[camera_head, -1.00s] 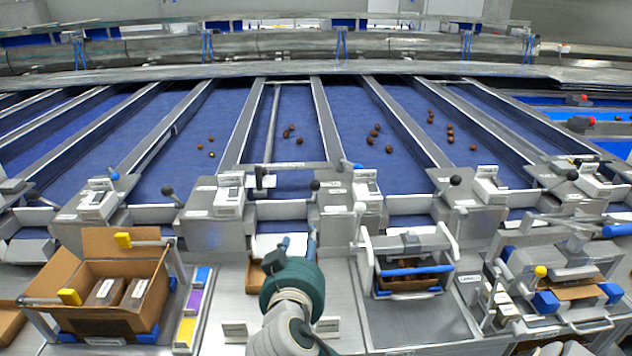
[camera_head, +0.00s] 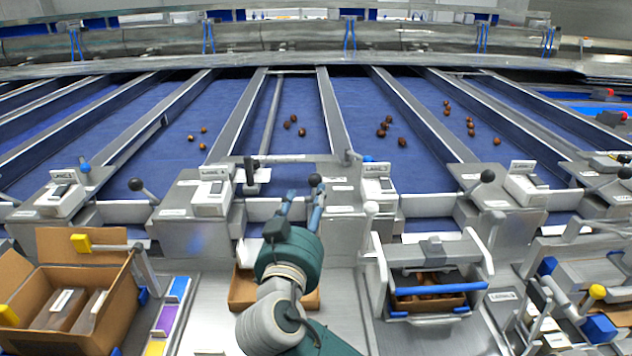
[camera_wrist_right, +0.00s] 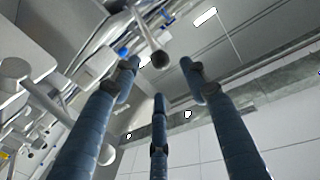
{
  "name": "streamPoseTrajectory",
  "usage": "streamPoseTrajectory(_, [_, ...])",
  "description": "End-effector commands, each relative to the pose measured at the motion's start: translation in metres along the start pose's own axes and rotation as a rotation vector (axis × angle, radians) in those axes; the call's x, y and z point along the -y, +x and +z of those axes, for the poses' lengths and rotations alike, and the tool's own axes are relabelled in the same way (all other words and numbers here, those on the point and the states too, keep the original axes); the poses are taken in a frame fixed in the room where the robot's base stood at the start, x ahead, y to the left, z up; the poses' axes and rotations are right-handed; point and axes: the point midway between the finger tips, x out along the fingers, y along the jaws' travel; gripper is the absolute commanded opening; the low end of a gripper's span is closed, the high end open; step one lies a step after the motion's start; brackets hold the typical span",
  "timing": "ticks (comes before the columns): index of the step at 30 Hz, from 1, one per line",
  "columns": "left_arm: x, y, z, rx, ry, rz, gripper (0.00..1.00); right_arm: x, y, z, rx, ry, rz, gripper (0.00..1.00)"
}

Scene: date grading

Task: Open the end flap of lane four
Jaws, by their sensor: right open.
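My right gripper (camera_head: 302,202) reaches forward from the bottom middle, its blue fingers apart and empty. Just beyond its fingertips is a black ball knob (camera_head: 315,180) on a lever at the end of the blue lane (camera_head: 292,150) in front of me. In the right wrist view the dark knob (camera_wrist_right: 160,60) shows ahead of the open fingers (camera_wrist_right: 160,85), and I see no contact. A pale end flap (camera_head: 264,211) crosses the lane's end and looks upright; my gripper partly covers that area. I cannot read the lane numbers. My left gripper is not in view.
Steel housings with label boxes (camera_head: 212,198) and (camera_head: 378,193) flank the lane's end. Another black knob (camera_head: 136,185) stands to the left. An open carton (camera_head: 115,300) is front left, and a tray with a blue-handled frame (camera_head: 440,290) is right of my arm. Dates (camera_head: 301,132) lie on several lanes.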

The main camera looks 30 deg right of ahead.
Motion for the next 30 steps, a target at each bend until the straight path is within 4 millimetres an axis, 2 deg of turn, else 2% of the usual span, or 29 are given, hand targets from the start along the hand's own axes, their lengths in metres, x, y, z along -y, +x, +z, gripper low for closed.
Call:
streamPoseTrajectory(1, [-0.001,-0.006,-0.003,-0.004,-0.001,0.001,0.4,-0.001,0.009,-0.005,-0.004,-0.003,0.003,0.44])
streamPoseTrajectory(9, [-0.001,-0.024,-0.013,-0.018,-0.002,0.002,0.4,-0.001,0.061,-0.006,-0.004,-0.005,0.003,0.44])
streamPoseTrajectory(15, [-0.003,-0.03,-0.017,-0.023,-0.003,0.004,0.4,0.0,0.086,-0.003,-0.001,-0.003,0.001,0.44])
streamPoseTrajectory(19, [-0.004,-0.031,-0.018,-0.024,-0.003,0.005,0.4,-0.001,0.092,-0.002,0.0,-0.001,0.001,0.44])
streamPoseTrajectory(27, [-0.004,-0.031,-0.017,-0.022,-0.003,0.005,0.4,-0.001,0.093,-0.001,0.001,0.0,0.001,0.44])
streamPoseTrajectory(30, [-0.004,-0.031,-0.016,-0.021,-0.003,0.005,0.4,-0.001,0.093,-0.001,0.001,0.0,0.001,0.24])
